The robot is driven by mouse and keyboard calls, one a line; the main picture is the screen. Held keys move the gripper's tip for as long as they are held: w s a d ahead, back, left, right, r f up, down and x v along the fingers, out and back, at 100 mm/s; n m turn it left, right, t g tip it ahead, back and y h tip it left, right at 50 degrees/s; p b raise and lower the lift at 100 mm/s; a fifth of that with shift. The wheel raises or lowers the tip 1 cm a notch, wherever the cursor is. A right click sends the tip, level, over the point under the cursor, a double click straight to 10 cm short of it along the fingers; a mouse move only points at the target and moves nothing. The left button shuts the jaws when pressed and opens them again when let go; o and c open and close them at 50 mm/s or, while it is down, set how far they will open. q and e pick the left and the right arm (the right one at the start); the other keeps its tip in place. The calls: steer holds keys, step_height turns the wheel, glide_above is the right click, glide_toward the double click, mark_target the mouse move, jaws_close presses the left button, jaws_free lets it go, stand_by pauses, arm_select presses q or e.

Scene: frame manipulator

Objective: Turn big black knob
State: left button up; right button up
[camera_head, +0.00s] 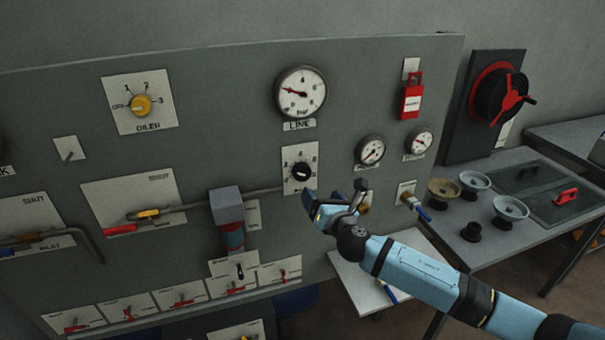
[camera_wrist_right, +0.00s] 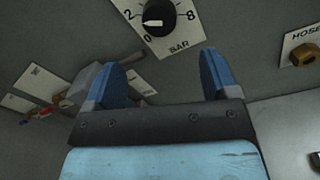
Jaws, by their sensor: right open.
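The big black knob (camera_head: 301,172) sits on a white dial plate with numbers, in the middle of the grey panel, below the large LINE gauge. In the right wrist view the knob (camera_wrist_right: 159,16) shows at the top, with its white pointer mark towards the left of the dial and the word BAR below it. My right gripper (camera_head: 333,197) is just below and to the right of the knob in the head view. Its two blue fingers (camera_wrist_right: 165,76) are spread and empty, with the knob beyond them. They do not touch it. My left gripper is not in view.
The LINE gauge (camera_head: 300,92) is above the knob. A grey block with a red lower part (camera_head: 228,218) juts out to the left. A brass hose fitting (camera_wrist_right: 306,54) is to the right. A table with several bowls (camera_head: 510,211) stands at the right.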

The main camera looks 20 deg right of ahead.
mark_target(304, 175)
steer(key=w, duration=0.3)
steer(key=w+p, duration=0.1)
steer(key=w, duration=0.3)
steer(key=w+a, duration=0.1)
steer(key=w, duration=0.3)
steer(key=shift+a+f, duration=0.1)
steer(key=c, duration=0.9)
